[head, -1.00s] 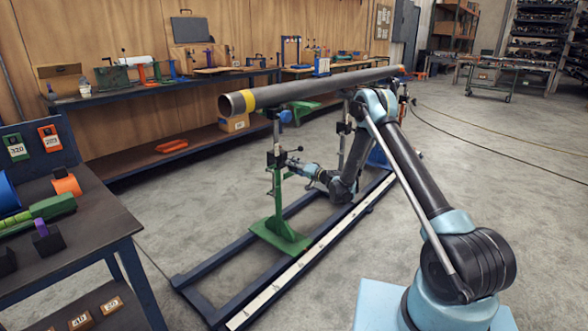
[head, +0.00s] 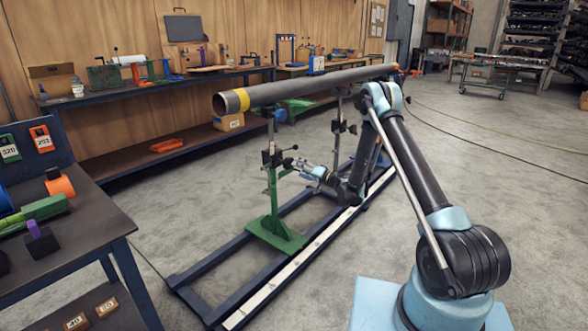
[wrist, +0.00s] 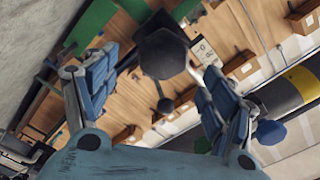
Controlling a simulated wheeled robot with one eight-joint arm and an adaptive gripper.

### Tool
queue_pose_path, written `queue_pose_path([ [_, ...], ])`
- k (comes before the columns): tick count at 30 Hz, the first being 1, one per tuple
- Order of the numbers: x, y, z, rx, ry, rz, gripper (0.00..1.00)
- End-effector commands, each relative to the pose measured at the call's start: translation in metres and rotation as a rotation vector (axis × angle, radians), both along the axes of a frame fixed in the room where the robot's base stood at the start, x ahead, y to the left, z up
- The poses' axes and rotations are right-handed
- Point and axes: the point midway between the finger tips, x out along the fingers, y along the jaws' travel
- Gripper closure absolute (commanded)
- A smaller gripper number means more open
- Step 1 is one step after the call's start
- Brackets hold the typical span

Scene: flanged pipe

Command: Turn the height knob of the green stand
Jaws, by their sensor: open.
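The green stand (head: 271,190) stands upright on the rail frame, near the front end of the pipe. A dark clamp (head: 270,157) is partway up its post. In the wrist view a dark round knob (wrist: 163,53) with a smaller ball end below it shows between and beyond my fingertips. My gripper (head: 298,165) is just right of the post at clamp height. In the wrist view my gripper (wrist: 160,75) has its blue-padded fingers wide apart, with a visible gap on both sides of the knob. I cannot tell exactly how far ahead the knob is.
The steel pipe (head: 300,86) with a yellow band rests above the stand. A blue knob (wrist: 270,132) is close to my right finger in the wrist view. The dark blue rail frame (head: 195,292) lies on open concrete floor. A workbench (head: 80,205) stands at left.

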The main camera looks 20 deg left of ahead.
Motion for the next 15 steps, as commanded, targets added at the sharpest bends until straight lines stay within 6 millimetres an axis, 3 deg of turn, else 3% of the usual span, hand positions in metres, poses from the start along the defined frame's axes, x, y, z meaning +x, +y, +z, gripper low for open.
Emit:
queue_pose_path([
  [6,-0.012,-0.033,-0.001,0.000,0.000,-0.003,0.23],
  [15,-0.018,-0.047,-0.001,0.000,0.001,-0.001,0.23],
])
